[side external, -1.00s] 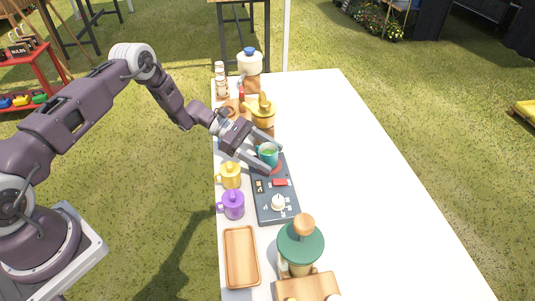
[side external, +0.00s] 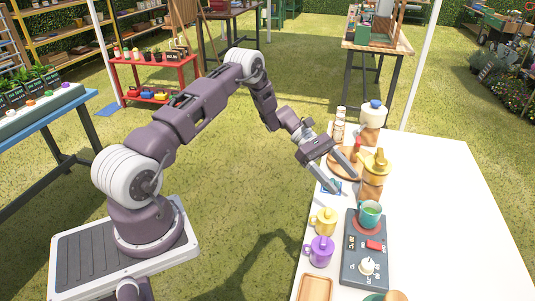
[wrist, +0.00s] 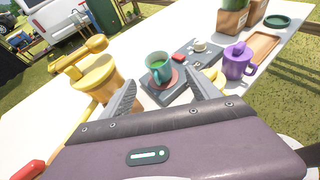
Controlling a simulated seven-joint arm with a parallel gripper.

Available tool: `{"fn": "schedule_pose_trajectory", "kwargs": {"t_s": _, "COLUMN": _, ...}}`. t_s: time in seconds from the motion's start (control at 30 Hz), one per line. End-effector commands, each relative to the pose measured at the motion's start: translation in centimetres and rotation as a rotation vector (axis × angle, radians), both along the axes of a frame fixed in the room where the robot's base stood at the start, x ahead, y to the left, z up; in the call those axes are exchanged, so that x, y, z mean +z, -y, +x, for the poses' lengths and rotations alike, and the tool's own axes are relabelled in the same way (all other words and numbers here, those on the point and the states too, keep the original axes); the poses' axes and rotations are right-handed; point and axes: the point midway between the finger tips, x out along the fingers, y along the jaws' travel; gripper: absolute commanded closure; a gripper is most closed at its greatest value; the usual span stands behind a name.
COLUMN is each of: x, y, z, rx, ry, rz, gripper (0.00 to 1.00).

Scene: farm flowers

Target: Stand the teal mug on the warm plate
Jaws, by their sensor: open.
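The teal mug (side external: 370,213), with green contents, stands upright on the round reddish warm plate (side external: 366,229) at the far end of a dark grey panel (side external: 350,268). The wrist view also shows the mug (wrist: 158,66) on the reddish disc (wrist: 174,82). My gripper (side external: 346,185) is open and empty. Its fingers are apart from the mug, on the arm's side and farther up the table. In the wrist view, the mug appears beyond and between the two fingers.
A yellow lidded mug (side external: 324,221) and a purple one (side external: 320,251) stand left of the panel. A yellow-topped dispenser (side external: 373,178) stands close behind the mug. A wooden tray (side external: 315,289) lies in front. The table's right side (side external: 450,220) is clear.

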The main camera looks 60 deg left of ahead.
Motion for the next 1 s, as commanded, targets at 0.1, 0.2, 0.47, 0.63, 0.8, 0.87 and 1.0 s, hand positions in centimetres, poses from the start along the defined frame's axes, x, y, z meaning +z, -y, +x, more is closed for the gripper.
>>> {"fn": "schedule_pose_trajectory", "kwargs": {"t_s": 0.1, "x": 5.9, "y": 2.1, "z": -1.2, "rx": -0.15, "ry": 0.104, "rz": 0.13, "gripper": 0.29}}
{"fn": "schedule_pose_trajectory", "kwargs": {"t_s": 0.2, "x": 12.3, "y": 4.7, "z": -4.5, "rx": -0.347, "ry": 0.239, "rz": 0.307, "gripper": 0.29}}
{"fn": "schedule_pose_trajectory", "kwargs": {"t_s": 0.47, "x": 24.2, "y": 8.5, "z": -19.6, "rx": -0.87, "ry": 0.679, "rz": 0.845, "gripper": 0.29}}
{"fn": "schedule_pose_trajectory", "kwargs": {"t_s": 0.63, "x": 26.0, "y": 7.2, "z": -28.9, "rx": -1.134, "ry": 0.959, "rz": 1.192, "gripper": 0.29}}
{"fn": "schedule_pose_trajectory", "kwargs": {"t_s": 0.8, "x": 25.4, "y": 5.6, "z": -32.9, "rx": -1.258, "ry": 1.106, "rz": 1.392, "gripper": 0.29}}
{"fn": "schedule_pose_trajectory", "kwargs": {"t_s": 0.87, "x": 25.3, "y": 5.3, "z": -33.3, "rx": -1.275, "ry": 1.126, "rz": 1.421, "gripper": 0.29}}
{"fn": "schedule_pose_trajectory", "kwargs": {"t_s": 1.0, "x": 25.2, "y": 5.2, "z": -33.5, "rx": -1.283, "ry": 1.132, "rz": 1.432, "gripper": 0.29}}
